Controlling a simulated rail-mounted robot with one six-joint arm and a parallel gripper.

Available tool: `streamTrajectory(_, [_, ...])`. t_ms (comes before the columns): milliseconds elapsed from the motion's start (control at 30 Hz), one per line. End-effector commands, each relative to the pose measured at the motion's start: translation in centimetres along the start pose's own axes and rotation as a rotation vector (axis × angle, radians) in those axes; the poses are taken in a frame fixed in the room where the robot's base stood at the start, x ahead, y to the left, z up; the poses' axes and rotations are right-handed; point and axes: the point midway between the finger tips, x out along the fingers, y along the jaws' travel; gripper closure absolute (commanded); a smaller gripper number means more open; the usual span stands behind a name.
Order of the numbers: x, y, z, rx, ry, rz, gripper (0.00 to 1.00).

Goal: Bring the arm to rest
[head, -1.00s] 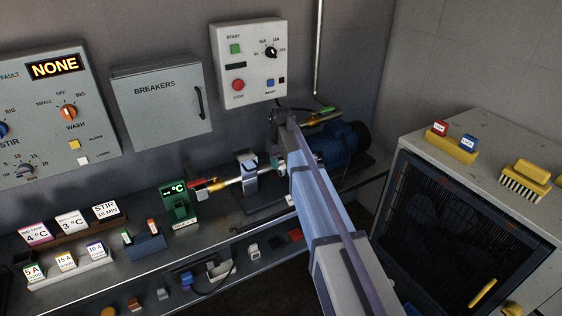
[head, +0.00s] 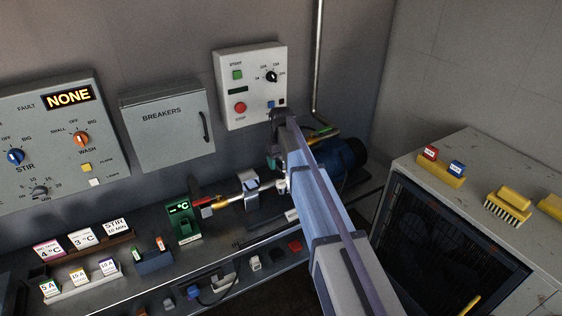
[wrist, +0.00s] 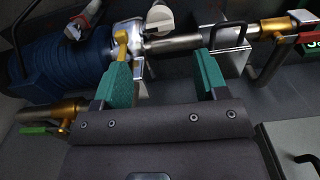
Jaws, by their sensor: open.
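My gripper (wrist: 161,75) shows in the wrist view with its two green-padded fingers spread apart and nothing between them. Past the fingertips lie a steel pipe (wrist: 175,44) and a blue motor (wrist: 60,72). A small yellow handle (wrist: 121,38) stands close to the left fingertip; I cannot tell whether they touch. In the head view my arm reaches up from the bottom, its end in front of the blue motor (head: 347,160) and below the start/stop box (head: 251,86). The fingers are mostly hidden there.
A green temperature display (head: 183,222) and the pipe's clamp stand left of my arm. The breaker box (head: 167,130) and fault panel (head: 60,140) are on the wall. A grey cabinet (head: 480,165) with a yellow brush (head: 507,207) stands at right. Label cards line the bench.

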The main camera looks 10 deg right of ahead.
Motion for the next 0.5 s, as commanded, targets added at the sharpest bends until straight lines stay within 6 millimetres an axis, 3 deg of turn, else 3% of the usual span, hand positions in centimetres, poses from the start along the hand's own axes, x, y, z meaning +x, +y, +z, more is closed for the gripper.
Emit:
streamTrajectory(33, [-1.5, 0.0, 0.0, 0.0, 0.0, 0.0, 0.34])
streamTrajectory(67, [-1.7, 0.0, 0.0, 0.0, 0.0, 0.0, 0.34])
streamTrajectory(433, [-1.4, 0.0, 0.0, 0.023, 0.0, 0.0, 0.34])
streamTrajectory(467, [-1.4, -0.2, 0.7, 0.05, 0.0, 0.0, 0.34])
streamTrajectory(500, [-1.4, -0.8, 2.5, 0.081, 0.0, 0.0, 0.34])
